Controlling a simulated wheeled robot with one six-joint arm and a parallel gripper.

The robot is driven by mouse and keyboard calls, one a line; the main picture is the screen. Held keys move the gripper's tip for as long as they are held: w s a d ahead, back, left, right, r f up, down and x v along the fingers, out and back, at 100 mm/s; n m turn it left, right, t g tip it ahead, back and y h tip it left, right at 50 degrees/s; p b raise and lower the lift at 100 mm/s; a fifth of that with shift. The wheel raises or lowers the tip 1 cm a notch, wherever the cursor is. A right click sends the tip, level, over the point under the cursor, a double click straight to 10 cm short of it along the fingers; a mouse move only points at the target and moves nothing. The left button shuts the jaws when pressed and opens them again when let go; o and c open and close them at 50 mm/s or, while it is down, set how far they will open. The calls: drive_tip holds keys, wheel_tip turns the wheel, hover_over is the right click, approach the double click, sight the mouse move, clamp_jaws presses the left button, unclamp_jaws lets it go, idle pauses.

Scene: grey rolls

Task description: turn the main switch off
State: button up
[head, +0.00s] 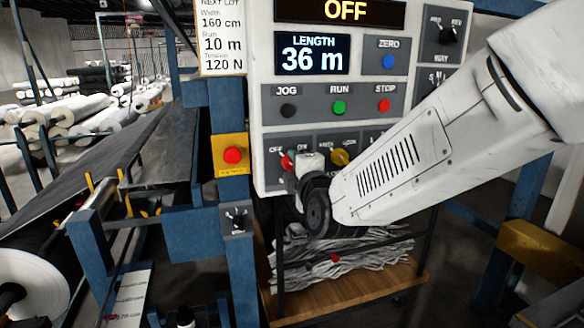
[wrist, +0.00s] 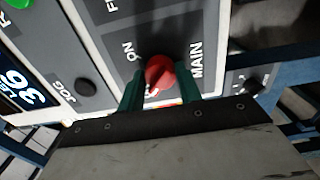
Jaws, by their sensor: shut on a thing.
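The main switch is a red knob (wrist: 161,73) on the grey control panel, with the words MAIN and ON beside it in the wrist view. In the head view, part of the red knob (head: 287,161) shows at the panel's lower left, with my wrist in front of it. My gripper (wrist: 160,88) has a dark green finger on each side of the knob and is shut on it. The knob's exact pointing direction is hard to tell. The panel's upper display (head: 346,11) reads OFF in yellow.
The length display (head: 311,54) reads 36 m. JOG, green RUN (head: 339,107) and red STOP (head: 384,105) buttons sit above the switch. A yellow knob (head: 340,157) is close on its right. A red button on a yellow box (head: 231,155) stands left. A cart of grey scraps (head: 345,255) is below.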

idle(0.4)
drive_tip(key=o, duration=1)
drive_tip(key=v, duration=0.8)
drive_tip(key=shift+w, duration=0.1)
